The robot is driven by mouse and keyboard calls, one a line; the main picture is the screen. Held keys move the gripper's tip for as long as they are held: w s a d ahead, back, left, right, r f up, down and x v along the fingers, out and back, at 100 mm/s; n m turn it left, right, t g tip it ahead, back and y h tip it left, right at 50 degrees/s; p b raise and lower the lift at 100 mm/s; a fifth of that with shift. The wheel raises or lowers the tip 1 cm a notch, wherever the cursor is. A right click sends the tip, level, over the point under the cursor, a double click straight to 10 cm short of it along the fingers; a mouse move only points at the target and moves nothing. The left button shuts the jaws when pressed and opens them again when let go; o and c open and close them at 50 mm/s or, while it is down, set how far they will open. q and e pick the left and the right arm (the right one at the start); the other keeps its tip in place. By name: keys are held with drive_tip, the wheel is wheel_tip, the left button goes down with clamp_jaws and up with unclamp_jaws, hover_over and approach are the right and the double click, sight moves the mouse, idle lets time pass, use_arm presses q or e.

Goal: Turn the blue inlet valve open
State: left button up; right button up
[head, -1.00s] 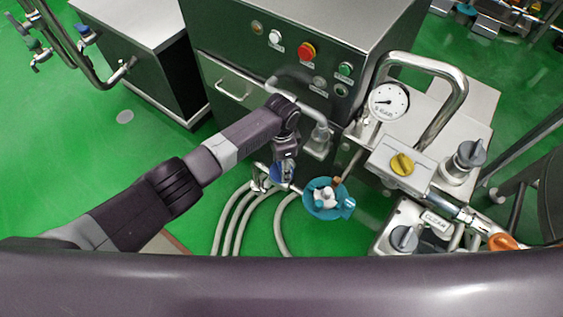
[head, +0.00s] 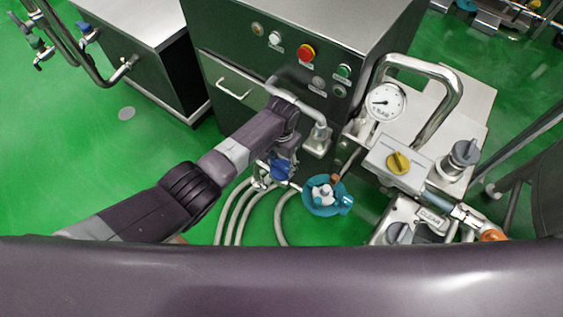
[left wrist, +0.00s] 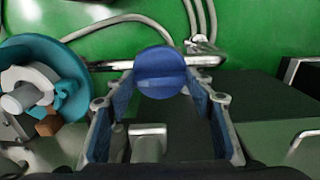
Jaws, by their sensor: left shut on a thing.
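The blue inlet valve handle (head: 281,171) is on a metal pipe low at the front of the machine. In the left wrist view the blue handle (left wrist: 160,72) is rounded, with a raised grip bar lying roughly crosswise. My left gripper (head: 282,161) reaches down to it from above. In the left wrist view the blue-padded fingers of my left gripper (left wrist: 160,88) stand on either side of the handle, shut on it. Part of the handle is hidden by the gripper in the head view. My right gripper is not in view.
A teal round part (head: 325,196) sits just right of the valve. Pale hoses (head: 240,212) run below it. A curved steel pipe (head: 300,103) rises close to my left wrist. A pressure gauge (head: 386,102) and yellow knob (head: 398,162) are farther right. Green floor is open at left.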

sight(282, 165)
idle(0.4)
use_arm(q)
drive_tip(key=o, duration=1.2)
drive_tip(key=shift+c, duration=0.2)
wheel_tip(282, 165, up, 12)
